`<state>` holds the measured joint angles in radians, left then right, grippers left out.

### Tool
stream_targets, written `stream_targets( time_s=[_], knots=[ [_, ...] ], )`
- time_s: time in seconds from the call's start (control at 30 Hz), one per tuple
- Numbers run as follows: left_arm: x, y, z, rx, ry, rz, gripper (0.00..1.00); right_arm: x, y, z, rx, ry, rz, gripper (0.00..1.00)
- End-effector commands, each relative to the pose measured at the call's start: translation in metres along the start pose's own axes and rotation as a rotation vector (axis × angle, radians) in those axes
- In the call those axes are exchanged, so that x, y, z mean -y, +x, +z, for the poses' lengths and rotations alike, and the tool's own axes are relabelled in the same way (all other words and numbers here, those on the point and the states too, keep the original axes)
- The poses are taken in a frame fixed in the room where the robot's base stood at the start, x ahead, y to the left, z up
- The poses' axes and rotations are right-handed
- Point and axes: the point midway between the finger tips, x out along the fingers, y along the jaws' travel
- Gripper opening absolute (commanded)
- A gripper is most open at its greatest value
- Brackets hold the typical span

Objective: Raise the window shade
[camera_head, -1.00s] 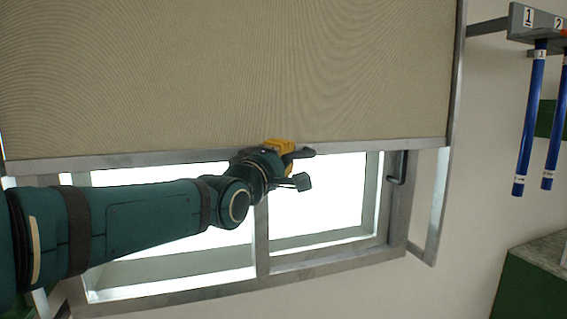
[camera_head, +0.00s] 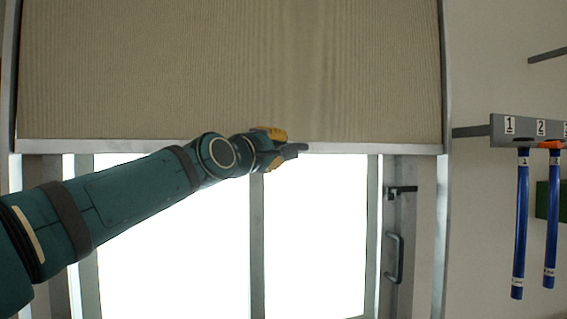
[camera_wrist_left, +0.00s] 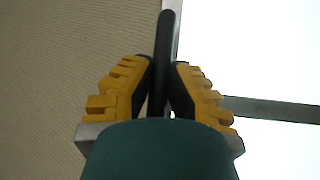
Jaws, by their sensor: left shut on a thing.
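The beige window shade (camera_head: 230,70) hangs partly down, with its pale metal bottom bar (camera_head: 370,148) across the middle of the head view. Bright window glass (camera_head: 312,235) shows below the bar. My left gripper (camera_head: 285,152) is at the middle of the bar. In the left wrist view, its yellow-padded fingers (camera_wrist_left: 163,100) are shut on a black handle (camera_wrist_left: 165,35), which lies beside the bar's pale edge. The tip of the handle also shows in the head view (camera_head: 299,147). My right gripper is in neither view.
The window frame has a dark latch (camera_head: 402,190) and a pull handle (camera_head: 393,258) at right. Blue rods (camera_head: 521,225) hang from a numbered rack (camera_head: 507,128) on the right wall. My left arm crosses the lower left.

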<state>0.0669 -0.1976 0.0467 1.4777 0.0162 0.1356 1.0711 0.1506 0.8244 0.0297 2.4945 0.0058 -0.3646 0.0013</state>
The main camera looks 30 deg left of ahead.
Motion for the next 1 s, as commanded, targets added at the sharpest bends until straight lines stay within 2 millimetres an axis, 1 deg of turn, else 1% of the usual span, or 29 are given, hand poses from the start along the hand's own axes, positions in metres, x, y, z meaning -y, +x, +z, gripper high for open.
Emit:
stream_targets(
  time_s=[0.03, 0.13, 0.57, 0.6, 0.63, 0.67, 1.0],
  knots=[
    [-0.0066, 0.0017, -0.0015, 0.001, -0.001, 0.000, 0.00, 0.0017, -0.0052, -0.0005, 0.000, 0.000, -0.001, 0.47],
    [-0.0113, 0.0025, -0.0034, 0.001, 0.000, 0.001, 0.00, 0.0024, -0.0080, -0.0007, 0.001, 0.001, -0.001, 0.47],
    [-0.0119, 0.0029, -0.0045, 0.001, 0.000, -0.001, 0.00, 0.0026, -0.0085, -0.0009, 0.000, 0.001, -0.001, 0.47],
    [-0.0118, 0.0029, -0.0045, 0.001, 0.000, -0.001, 0.30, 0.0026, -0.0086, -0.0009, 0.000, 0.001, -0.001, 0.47],
    [-0.0118, 0.0029, -0.0045, 0.001, 0.000, -0.001, 0.41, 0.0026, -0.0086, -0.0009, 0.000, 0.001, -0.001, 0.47],
    [-0.0117, 0.0029, -0.0045, 0.001, 0.000, -0.001, 0.48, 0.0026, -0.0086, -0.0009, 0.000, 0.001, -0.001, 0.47],
    [-0.0124, 0.0006, -0.0047, 0.000, 0.000, 0.000, 0.48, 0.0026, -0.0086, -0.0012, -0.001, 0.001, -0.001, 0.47]
  ],
)
